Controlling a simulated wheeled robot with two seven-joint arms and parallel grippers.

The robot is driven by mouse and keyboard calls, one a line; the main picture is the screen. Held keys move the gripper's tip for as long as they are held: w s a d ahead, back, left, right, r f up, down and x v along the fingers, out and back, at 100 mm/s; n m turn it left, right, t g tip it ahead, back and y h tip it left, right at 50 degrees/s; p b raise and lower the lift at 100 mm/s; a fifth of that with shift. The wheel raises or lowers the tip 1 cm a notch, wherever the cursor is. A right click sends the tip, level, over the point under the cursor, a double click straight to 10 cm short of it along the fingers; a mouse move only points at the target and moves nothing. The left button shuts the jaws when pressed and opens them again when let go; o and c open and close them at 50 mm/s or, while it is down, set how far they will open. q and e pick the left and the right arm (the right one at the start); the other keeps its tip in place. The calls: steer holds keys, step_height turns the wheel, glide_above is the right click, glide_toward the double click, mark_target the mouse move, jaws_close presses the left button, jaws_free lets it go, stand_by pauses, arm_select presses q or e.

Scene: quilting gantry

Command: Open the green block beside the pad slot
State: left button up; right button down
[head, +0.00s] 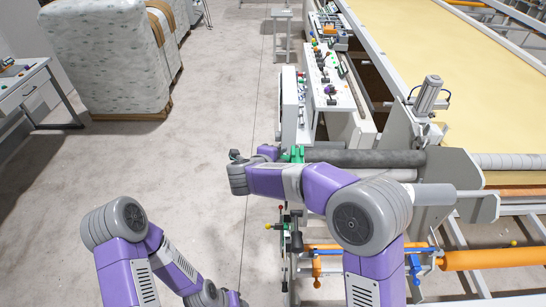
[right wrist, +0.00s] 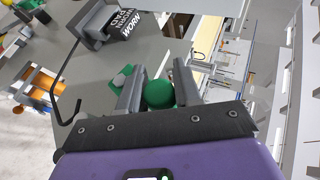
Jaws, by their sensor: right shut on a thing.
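The green block (head: 298,154) shows as a small green patch on the near end of the grey machine frame in the head view. In the right wrist view a round green part (right wrist: 159,94) sits between the two grey fingers of my right gripper (right wrist: 159,86), which is shut on it. A flat green piece (right wrist: 121,79) shows just left of the fingers.
A dark roller (head: 370,158) lies right of the block, and a control panel (head: 325,75) stands behind it. Levers and orange rollers (head: 490,258) are nearer me. The wrist view shows a black label reading WORN (right wrist: 130,27) and a bent black rod (right wrist: 57,85).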

steer(key=shift+s+d+f, duration=0.1)
steer(key=shift+f, duration=0.4)
stand_by(0.8)
steer(key=c, duration=1.1)
jaws_free()
steer(key=shift+o, duration=1.2)
steer(key=shift+r, duration=0.1)
steer(key=shift+w, duration=0.2)
steer(key=shift+s+r, duration=0.1)
steer(key=shift+r, duration=0.05)
steer(key=shift+s+a+r, duration=0.2)
steer(key=shift+s, duration=0.05)
steer(key=v, duration=0.6)
steer(key=shift+s+a+b, duration=0.15)
steer(key=shift+s+b, duration=0.05)
steer(key=shift+b, duration=0.25)
